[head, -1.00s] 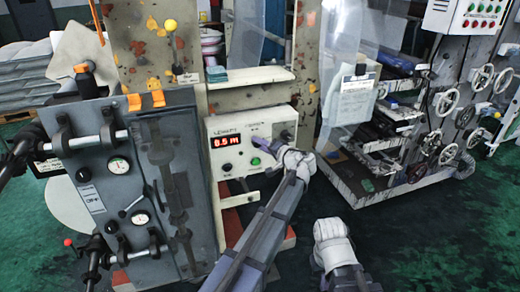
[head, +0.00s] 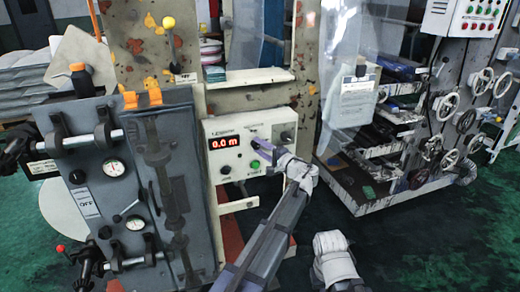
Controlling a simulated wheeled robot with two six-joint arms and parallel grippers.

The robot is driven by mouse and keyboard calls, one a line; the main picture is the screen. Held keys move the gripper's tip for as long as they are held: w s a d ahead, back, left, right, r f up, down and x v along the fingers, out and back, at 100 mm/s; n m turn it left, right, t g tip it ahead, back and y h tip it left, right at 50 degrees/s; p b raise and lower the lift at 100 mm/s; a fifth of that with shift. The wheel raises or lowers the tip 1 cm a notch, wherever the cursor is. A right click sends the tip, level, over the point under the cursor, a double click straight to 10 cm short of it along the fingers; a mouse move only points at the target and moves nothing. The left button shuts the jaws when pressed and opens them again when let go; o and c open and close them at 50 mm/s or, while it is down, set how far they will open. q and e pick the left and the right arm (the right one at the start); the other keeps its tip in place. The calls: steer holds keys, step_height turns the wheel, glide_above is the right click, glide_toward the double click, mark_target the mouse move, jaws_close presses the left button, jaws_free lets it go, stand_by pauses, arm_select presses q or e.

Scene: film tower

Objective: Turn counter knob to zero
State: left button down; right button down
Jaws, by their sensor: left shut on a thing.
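The counter is a cream control box (head: 212,132) left of centre. Its red display (head: 224,142) reads 0.0 m. My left gripper (head: 261,146) reaches in from the lower right, with its lavender fingers against the right part of the panel. It is shut on the counter knob, which the fingers mostly hide. A green button (head: 255,164) sits just below the fingers. A black knob (head: 287,137) shows at the panel's upper right and another (head: 226,169) at its lower left. My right gripper (head: 330,243) is low in the view, away from the panel; its fingers cannot be made out.
A grey machine cabinet (head: 90,200) with gauges and levers stands close on the left. A machine with several handwheels (head: 447,104) stands at the right. Green floor (head: 420,245) is open at lower right.

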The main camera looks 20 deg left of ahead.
stand_by(0.3)
arm_select(q)
steer(key=shift+c, duration=2.3)
jaws_free()
steer(key=v, duration=0.7)
steer(key=shift+s+d, duration=0.25)
steer(key=shift+d, duration=0.05)
steer(key=shift+f, duration=0.1)
